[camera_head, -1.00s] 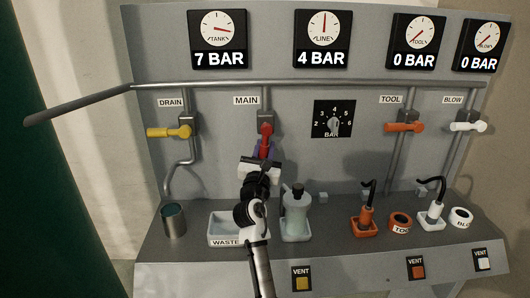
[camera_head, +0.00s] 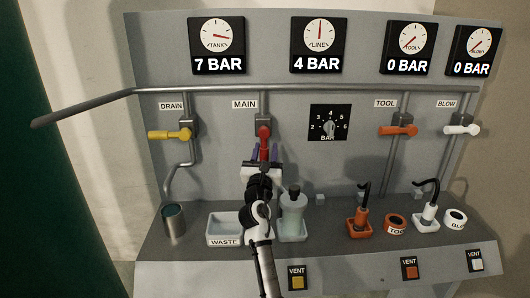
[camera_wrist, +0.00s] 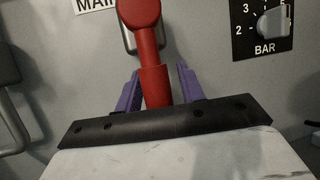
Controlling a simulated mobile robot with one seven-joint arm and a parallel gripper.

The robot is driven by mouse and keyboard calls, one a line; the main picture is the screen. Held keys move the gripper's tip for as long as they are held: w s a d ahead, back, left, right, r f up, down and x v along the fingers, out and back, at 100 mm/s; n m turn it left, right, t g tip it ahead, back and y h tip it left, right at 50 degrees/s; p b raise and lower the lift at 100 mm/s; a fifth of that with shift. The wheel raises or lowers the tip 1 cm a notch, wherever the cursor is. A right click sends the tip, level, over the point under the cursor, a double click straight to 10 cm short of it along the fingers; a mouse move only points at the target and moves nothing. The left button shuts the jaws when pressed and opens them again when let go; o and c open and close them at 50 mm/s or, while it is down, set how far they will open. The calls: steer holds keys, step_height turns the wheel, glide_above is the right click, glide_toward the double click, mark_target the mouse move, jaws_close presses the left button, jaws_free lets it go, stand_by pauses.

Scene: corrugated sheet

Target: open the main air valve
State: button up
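The red main valve handle (camera_head: 264,134) sits under the MAIN label (camera_head: 244,104) and points straight down, in line with its pipe. My gripper (camera_head: 265,152) is just below the valve, with its purple fingers spread on either side of the handle's lower end. In the wrist view the red handle (camera_wrist: 155,85) stands between the fingers of my gripper (camera_wrist: 160,88), with small gaps visible beside it. The LINE gauge (camera_head: 319,36) reads 4 BAR and the TANK gauge (camera_head: 217,38) reads 7 BAR.
The yellow drain handle (camera_head: 170,134), orange tool handle (camera_head: 398,130) and white blow handle (camera_head: 461,129) lie sideways. A regulator knob (camera_head: 330,127) is right of the main valve. A bottle (camera_head: 292,212) and waste tray (camera_head: 224,241) stand close to my arm.

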steer(key=shift+o, duration=0.6)
steer(key=b+v, duration=0.2)
steer(key=v, duration=1.1)
steer(key=shift+s, duration=0.4)
steer(key=shift+a+f, duration=0.1)
